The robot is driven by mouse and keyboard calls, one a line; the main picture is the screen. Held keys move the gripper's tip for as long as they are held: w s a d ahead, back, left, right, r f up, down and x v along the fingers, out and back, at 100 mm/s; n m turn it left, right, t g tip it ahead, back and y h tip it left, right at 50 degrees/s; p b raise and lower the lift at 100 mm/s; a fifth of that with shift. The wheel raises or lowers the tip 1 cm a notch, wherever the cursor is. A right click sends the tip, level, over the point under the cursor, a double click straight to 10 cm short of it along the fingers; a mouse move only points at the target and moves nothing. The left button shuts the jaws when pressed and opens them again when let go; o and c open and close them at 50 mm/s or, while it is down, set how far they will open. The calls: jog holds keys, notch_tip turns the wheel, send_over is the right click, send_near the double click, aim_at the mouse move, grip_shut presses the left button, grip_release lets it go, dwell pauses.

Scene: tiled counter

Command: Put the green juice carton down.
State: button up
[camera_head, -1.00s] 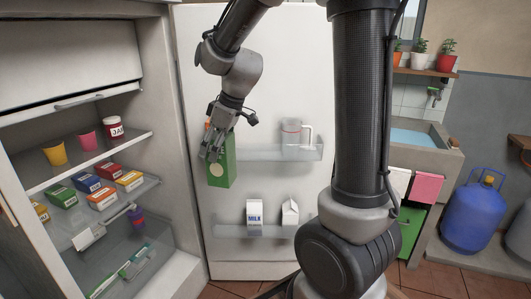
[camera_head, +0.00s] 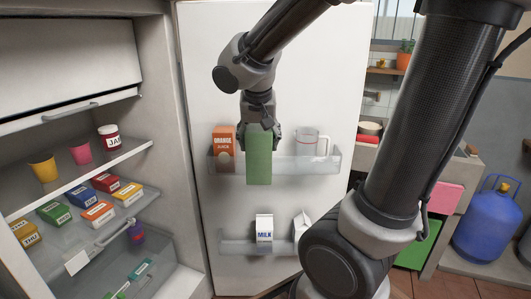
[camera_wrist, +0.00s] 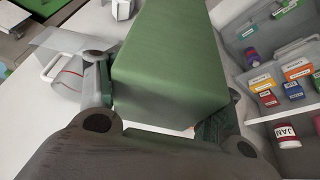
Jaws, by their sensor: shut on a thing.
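The green juice carton (camera_head: 259,168) is upright in front of the open fridge door, at the height of the upper door shelf (camera_head: 330,166). It overlaps the shelf between an orange juice carton and a clear jug; I cannot tell whether it touches the shelf. My gripper (camera_head: 261,138) is shut on its upper part from above. In the wrist view, the green carton (camera_wrist: 170,60) lies between my fingers (camera_wrist: 155,105), and its far end is hidden.
The orange juice carton (camera_head: 223,148) stands left of the green one, the clear jug (camera_head: 308,144) right. A milk carton (camera_head: 264,229) and another white carton (camera_head: 301,226) stand on the lower door shelf. Fridge shelves at left hold cups, a jam jar (camera_head: 108,138) and small boxes.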

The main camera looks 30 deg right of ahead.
jog(key=w+d, duration=0.4)
jog(key=w, duration=0.4)
jog(key=w+d, duration=0.5)
jog(key=w, duration=0.2)
notch_tip(320, 180, down, 7)
jog(key=shift+w, duration=0.45)
jog(key=o, duration=1.7)
jog(key=shift+f, duration=0.1)
jog(key=shift+c, duration=0.2)
jog(key=v, duration=1.2)
jog(key=s+a+n+y, duration=0.1)
jog(key=s+n, duration=0.2)
jog(key=s, duration=1.1)
jog(key=s+a+n+y, duration=0.1)
jog(key=s+a+n, duration=0.1)
jog(key=s, duration=1.2)
jog(key=shift+a+f+n, duration=0.35)
jog(key=shift+f+n, duration=0.1)
jog(key=shift+n, duration=0.05)
